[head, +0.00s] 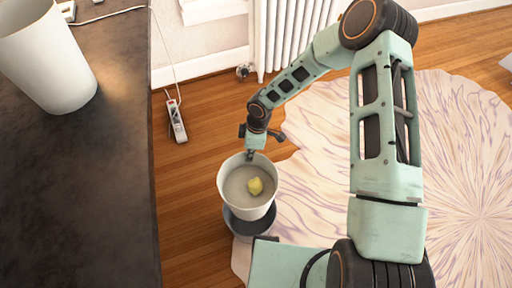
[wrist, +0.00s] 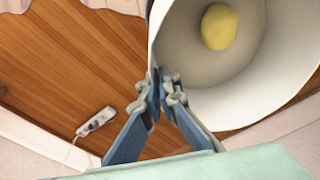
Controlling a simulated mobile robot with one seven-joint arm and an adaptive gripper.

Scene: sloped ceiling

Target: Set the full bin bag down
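A white, round, open-topped bin (head: 231,192) stands out in the middle of the head view, with a yellow lump (head: 255,186) inside. No separate bag can be made out. My gripper (head: 250,155) is at the bin's far rim, pointing down. In the wrist view the bin (wrist: 270,95) fills the upper right, with the yellow lump (wrist: 219,27) in it. The fingers (wrist: 163,90) are close together on the two sides of the bin's wall, shut on it. The bin's underside is hidden.
A grey round thing (head: 246,226) shows below the bin; whether they touch is unclear. A dark countertop (head: 110,170) with a white container (head: 50,60) is at left. A power strip (head: 177,120) lies on the wood floor. A patterned rug (head: 460,150) is at right, a radiator (head: 290,35) behind.

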